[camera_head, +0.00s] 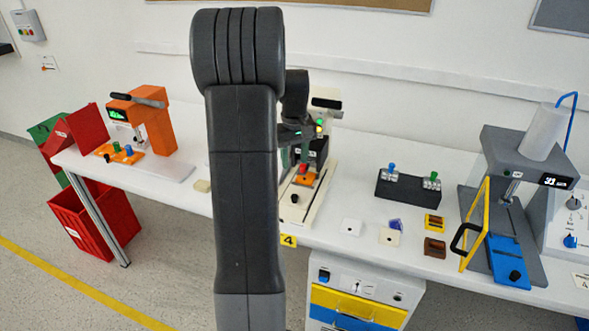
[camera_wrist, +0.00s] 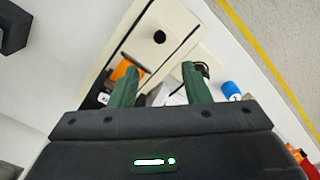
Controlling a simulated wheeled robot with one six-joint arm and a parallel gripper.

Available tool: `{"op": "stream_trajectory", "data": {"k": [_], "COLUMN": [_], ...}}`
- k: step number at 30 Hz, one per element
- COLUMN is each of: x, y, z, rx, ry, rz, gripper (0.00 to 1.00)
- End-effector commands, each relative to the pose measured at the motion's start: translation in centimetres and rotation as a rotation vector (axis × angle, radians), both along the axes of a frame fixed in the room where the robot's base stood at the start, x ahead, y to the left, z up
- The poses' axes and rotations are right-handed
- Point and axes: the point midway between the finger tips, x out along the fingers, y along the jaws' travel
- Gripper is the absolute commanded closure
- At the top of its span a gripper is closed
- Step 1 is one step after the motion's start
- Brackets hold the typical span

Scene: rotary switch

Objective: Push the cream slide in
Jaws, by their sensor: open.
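The cream slide (camera_head: 290,213) sticks out toward the front of the table from the black station (camera_head: 316,151), with a black knob (camera_head: 295,199) near its front end. An orange piece (camera_head: 304,180) with a red part sits behind the knob. In the wrist view the slide (camera_wrist: 180,22) runs across the top, with its knob (camera_wrist: 159,36) beyond the fingertips. My gripper (camera_wrist: 160,70) is open, its green fingers apart with nothing held between them. In the head view the gripper (camera_head: 294,154) is above the slide's rear part, partly hidden by my arm.
A black block (camera_head: 408,190) with blue and green knobs stands to the right. Small pieces, including a white tile (camera_head: 351,227), lie near the front edge. An orange machine (camera_head: 150,120) is at left. A grey press with a yellow frame (camera_head: 475,225) is at right.

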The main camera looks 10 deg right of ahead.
Motion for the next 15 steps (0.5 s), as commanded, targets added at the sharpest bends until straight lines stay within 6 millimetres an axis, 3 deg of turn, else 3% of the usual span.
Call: {"op": "stream_trajectory", "data": {"k": [9,15], "x": [0.02,-0.18], "y": [-0.01,0.26], "z": [0.43,0.29], "rx": [0.000,-0.008], "ry": [-0.001,-0.002], "rz": [0.000,0.058], "gripper": [0.57,0.94]}}
